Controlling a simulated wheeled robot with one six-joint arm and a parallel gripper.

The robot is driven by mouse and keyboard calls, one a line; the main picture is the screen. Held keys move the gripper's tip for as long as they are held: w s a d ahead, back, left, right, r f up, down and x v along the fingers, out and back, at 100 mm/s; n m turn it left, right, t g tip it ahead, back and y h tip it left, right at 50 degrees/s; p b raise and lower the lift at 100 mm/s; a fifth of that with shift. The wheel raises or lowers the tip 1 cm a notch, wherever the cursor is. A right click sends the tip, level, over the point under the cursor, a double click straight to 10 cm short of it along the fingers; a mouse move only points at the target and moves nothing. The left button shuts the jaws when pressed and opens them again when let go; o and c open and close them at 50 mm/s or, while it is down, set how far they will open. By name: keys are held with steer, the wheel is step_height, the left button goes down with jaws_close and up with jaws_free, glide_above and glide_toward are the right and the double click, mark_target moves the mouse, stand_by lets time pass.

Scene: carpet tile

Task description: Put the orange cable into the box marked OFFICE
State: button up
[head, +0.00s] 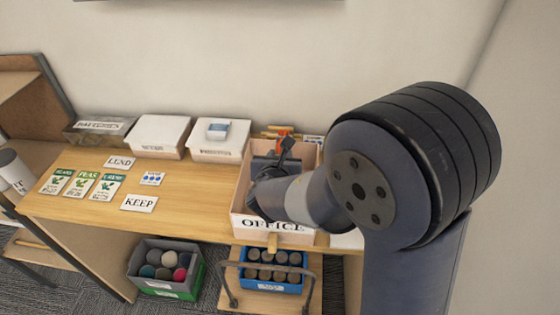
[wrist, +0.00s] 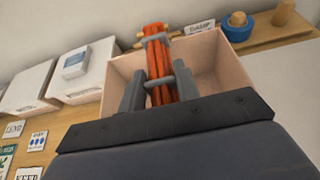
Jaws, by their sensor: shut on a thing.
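The orange cable (wrist: 157,68) is a bundle with grey bands around it. In the wrist view it stands between the two fingers of my gripper (wrist: 160,88), which is shut on it. In the head view a small part of the orange cable (head: 284,134) shows above my gripper (head: 278,158). The pale box marked OFFICE (head: 240,212) stands at the right of the table, and my gripper is over its opening. The box (wrist: 213,66) also shows behind the cable in the wrist view. My arm hides much of the box's inside, so I cannot tell how deep the cable is.
Two white lidded boxes (head: 160,134) (head: 222,141) and a clear bin (head: 98,131) stand along the back. Cards lie on the wooden table (head: 190,200), whose middle is mostly clear. Below are a grey-green crate (head: 163,268) and a blue crate (head: 272,268) holding several round things.

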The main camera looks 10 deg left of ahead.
steer(key=shift+f, duration=0.45)
steer(key=shift+f, duration=0.1)
steer(key=shift+f+b, duration=0.15)
steer(key=shift+b, duration=0.15)
steer(key=o, duration=1)
steer(key=shift+s+r+p, duration=0.2)
steer(key=shift+r+p, duration=0.15)
steer(key=v, duration=1.1)
steer(key=shift+s, duration=0.35)
